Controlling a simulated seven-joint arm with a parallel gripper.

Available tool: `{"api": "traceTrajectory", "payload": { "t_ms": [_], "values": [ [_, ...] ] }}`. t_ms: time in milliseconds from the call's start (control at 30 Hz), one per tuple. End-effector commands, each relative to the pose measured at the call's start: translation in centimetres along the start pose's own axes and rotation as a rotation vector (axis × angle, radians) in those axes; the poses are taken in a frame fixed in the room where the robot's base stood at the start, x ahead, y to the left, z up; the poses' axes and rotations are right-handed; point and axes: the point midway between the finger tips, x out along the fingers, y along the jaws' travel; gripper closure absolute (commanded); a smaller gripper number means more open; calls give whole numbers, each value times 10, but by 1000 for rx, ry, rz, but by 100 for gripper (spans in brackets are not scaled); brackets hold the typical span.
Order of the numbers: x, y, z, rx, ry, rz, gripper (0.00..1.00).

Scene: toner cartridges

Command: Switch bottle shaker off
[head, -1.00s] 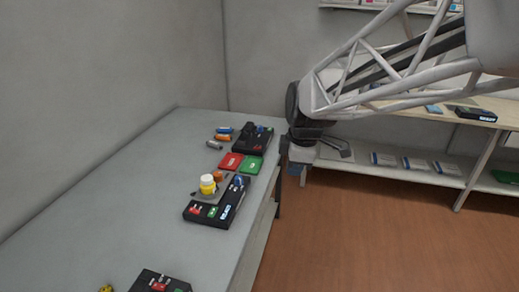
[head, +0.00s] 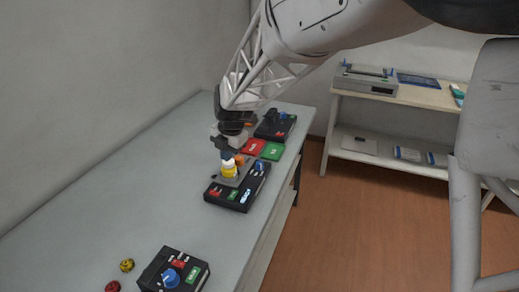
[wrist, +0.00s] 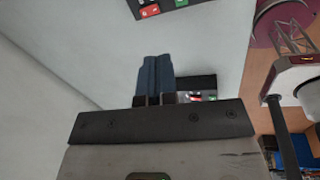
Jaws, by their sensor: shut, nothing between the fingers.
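The bottle shaker (head: 240,195) is a black box on the table with a red button, a green button, a small display and a blue knob. A yellow bottle with a white cap (head: 229,170) stands on its grey platform. My gripper (head: 228,154) is above the table, just behind the bottle in the head view. Its blue-grey fingers (wrist: 155,78) are shut with nothing between them. They partly hide a dark box with red and green buttons (wrist: 206,97) in the wrist view; I cannot tell if this is the shaker. The bottle is not visible there.
Another black control box with a blue knob (head: 173,272) stands at the near end, beside yellow and red small round pieces (head: 127,265). Red (head: 254,146) and green (head: 272,151) pads and another black box (head: 275,125) lie behind the shaker. The table's left side is clear.

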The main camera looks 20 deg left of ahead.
Motion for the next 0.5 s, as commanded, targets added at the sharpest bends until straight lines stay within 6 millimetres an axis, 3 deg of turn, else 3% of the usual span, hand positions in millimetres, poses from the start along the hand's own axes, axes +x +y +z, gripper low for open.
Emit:
{"api": "traceTrajectory", "payload": {
  "t_ms": [200, 500],
  "values": [
    [20, 28, -10, -129, 12, 1, 100],
    [24, 33, -11, -158, 15, 1, 100]
  ]
}}
